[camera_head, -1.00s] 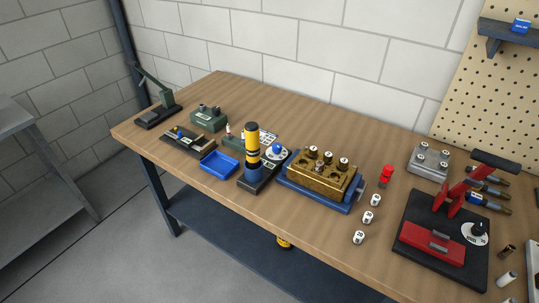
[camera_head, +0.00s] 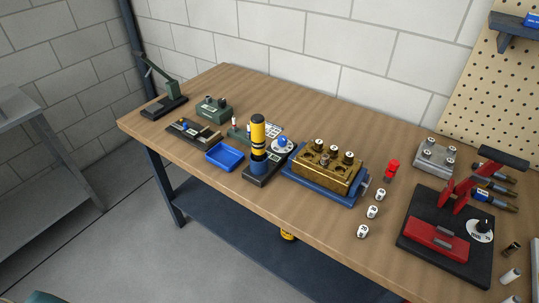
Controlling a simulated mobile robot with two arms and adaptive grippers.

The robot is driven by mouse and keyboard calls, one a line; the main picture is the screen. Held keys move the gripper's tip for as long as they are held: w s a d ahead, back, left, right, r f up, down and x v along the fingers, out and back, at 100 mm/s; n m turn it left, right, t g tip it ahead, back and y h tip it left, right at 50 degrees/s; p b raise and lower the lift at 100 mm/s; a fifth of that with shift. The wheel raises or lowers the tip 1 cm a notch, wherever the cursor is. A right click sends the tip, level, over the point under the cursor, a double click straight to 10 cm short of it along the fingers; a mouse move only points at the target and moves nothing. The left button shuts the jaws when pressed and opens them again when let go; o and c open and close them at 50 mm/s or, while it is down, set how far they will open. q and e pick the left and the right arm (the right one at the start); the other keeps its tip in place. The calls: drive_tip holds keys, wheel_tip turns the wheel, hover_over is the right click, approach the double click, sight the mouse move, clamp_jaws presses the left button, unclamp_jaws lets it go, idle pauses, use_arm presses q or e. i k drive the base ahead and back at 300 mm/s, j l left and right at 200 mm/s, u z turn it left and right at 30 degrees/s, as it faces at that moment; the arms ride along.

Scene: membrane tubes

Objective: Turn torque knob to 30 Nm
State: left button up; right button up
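Two dials with knobs show on the workbench. One is a white dial with a black knob (camera_head: 482,226) on the black base of the red press fixture (camera_head: 437,239) at the right; its lettering is too small to read. The other is a white dial with a blue knob (camera_head: 283,143) behind the black-and-yellow striped cylinder (camera_head: 258,134) near the middle. I cannot tell from the labels which one is the torque knob, nor its setting.
The wooden workbench (camera_head: 300,105) holds a brass block (camera_head: 329,170) in a blue holder, a blue tray (camera_head: 223,156), a red fitting (camera_head: 392,168) and several small white cylinders (camera_head: 372,212). A pegboard (camera_head: 493,97) stands at the right. A grey table (camera_head: 18,140) is at the left.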

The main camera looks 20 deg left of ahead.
sight(282, 140)
drive_tip(key=j+z, duration=0.2)
drive_tip(key=z, duration=0.15)
drive_tip(key=k+j+z, duration=0.1)
drive_tip(key=z, duration=0.3)
drive_tip(key=k+j+z, duration=0.1)
drive_tip(key=z, duration=0.25)
drive_tip(key=j, duration=0.1)
